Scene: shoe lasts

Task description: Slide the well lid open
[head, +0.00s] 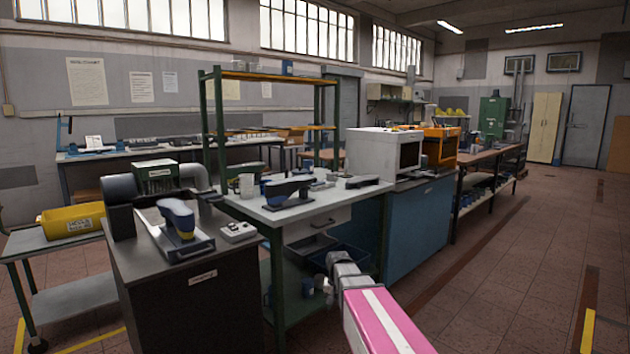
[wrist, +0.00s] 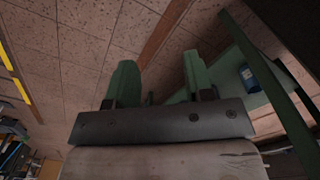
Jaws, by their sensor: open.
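I cannot pick out the well lid with certainty in either view. In the head view a dark cabinet (head: 200,300) stands at the left front. On its top are a grey machine base (head: 190,249) with a blue and yellow last-shaped piece (head: 178,219) and a small white control box (head: 239,231). My gripper (wrist: 160,75) shows two green fingers spread apart in the wrist view, with nothing between them but floor behind. In the head view my arm reaches up from the bottom, and the gripper is low beside the workbench, away from the cabinet top.
A light-topped workbench (head: 338,199) with green legs holds another blue last (head: 287,190) and small items. Its green leg and shelf are close to my gripper. A blue cabinet (head: 425,225) stands behind. Floor is clear at right.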

